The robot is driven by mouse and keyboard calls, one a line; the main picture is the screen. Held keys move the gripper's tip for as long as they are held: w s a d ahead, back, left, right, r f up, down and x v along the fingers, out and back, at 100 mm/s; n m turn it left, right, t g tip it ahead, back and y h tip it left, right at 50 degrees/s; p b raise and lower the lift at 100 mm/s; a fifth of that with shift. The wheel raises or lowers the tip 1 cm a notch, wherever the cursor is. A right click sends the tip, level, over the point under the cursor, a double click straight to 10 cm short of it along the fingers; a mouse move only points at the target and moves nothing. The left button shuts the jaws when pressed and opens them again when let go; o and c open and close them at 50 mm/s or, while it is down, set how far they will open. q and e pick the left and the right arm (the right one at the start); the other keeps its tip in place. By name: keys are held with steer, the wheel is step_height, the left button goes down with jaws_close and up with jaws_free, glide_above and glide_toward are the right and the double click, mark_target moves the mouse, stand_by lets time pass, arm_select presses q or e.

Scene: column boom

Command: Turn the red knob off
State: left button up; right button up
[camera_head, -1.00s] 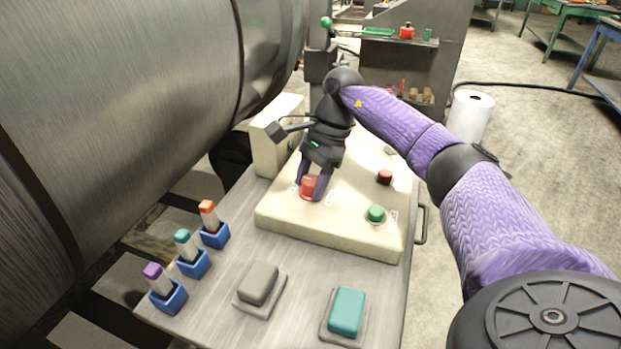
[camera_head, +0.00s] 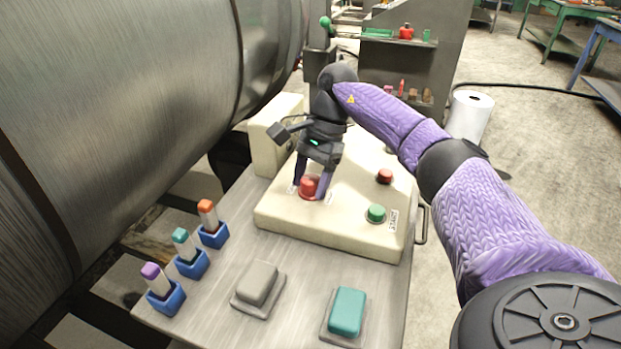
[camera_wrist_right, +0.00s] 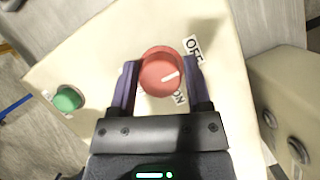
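The red knob (camera_head: 308,187) sits on the sloped top of the cream control box (camera_head: 330,230). The right wrist view shows the knob (camera_wrist_right: 161,72) from above, with a white pointer line aimed to the right, between the OFF label (camera_wrist_right: 194,46) and the ON label (camera_wrist_right: 180,98). My right gripper (camera_head: 311,190) is down at the knob with one finger on each side. The fingers stand apart, wider than the knob, and look open around it. My left gripper is not in view.
A green button (camera_head: 376,213) and a dark red button (camera_head: 384,176) are on the same box. In front lie a grey block (camera_head: 257,283), a teal block (camera_head: 347,311) and several blue holders (camera_head: 166,299) with coloured-tipped sticks. A large metal cylinder (camera_head: 120,120) fills the left.

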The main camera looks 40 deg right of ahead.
steer(key=shift+o, duration=1.3)
steer(key=p+v, duration=0.3)
steer(key=v, duration=0.7)
steer(key=shift+d+f, duration=0.1)
